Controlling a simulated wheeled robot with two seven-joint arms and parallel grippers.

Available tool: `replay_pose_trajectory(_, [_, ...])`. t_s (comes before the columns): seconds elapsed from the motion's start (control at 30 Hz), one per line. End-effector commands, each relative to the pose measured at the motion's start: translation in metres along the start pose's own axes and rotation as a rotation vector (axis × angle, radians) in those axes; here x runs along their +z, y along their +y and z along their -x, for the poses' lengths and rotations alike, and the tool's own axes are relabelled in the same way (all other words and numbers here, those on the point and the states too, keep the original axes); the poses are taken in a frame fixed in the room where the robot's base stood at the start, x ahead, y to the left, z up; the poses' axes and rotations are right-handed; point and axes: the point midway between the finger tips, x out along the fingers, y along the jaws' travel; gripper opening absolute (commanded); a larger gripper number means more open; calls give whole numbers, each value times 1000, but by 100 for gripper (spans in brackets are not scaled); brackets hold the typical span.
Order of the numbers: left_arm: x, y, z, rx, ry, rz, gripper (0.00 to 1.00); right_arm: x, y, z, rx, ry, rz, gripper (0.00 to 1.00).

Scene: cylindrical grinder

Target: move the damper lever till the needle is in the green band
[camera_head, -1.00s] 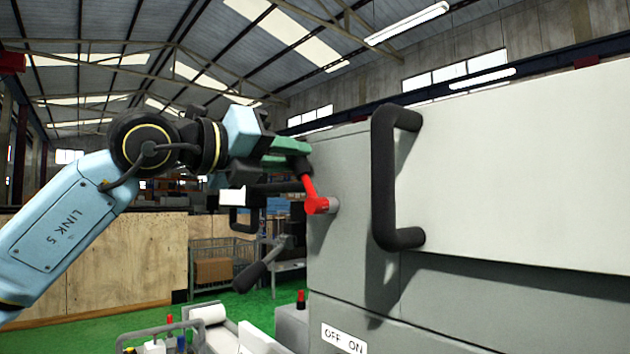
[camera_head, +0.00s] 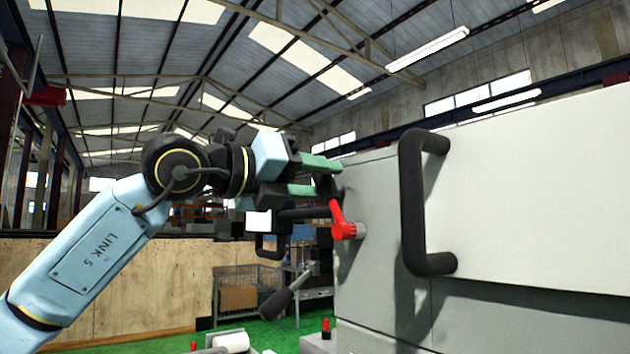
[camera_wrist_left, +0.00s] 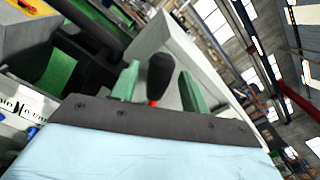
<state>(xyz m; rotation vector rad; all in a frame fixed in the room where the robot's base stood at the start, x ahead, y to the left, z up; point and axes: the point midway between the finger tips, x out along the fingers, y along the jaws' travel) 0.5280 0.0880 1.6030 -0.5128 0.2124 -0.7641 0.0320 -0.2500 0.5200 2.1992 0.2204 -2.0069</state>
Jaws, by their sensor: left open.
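The damper lever (camera_head: 344,226) is a red arm on a grey pivot at the left side of the grey machine housing. It slants up and left to a black knob (camera_head: 328,187). My left gripper (camera_head: 326,178) is open, with its green fingers above and below the knob. In the left wrist view the black knob (camera_wrist_left: 159,76) stands between the two green fingers (camera_wrist_left: 158,88), with a gap showing on each side; a bit of red stem shows below it. I cannot make out a gauge, needle or green band in either view. My right gripper is not in view.
A large black handle (camera_head: 415,205) stands out from the pale machine cover right of the lever. A black-gripped crank (camera_head: 288,297) is below my left gripper. A wire cage (camera_head: 240,290) and plywood wall (camera_head: 150,285) stand behind on the green floor.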

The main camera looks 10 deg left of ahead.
Motion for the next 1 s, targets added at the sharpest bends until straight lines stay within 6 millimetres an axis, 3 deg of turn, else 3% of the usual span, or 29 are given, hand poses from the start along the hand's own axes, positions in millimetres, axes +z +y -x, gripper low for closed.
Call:
replay_pose_trajectory(0.6, [0, 1, 117, 2, -4, -2, 46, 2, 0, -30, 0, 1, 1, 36])
replay_pose_trajectory(0.8, [0, 0, 130, 2, -2, -1, 46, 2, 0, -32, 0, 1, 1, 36])
replay_pose_trajectory(1.0, [0, 0, 131, 1, -1, -1, 46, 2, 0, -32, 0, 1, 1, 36])
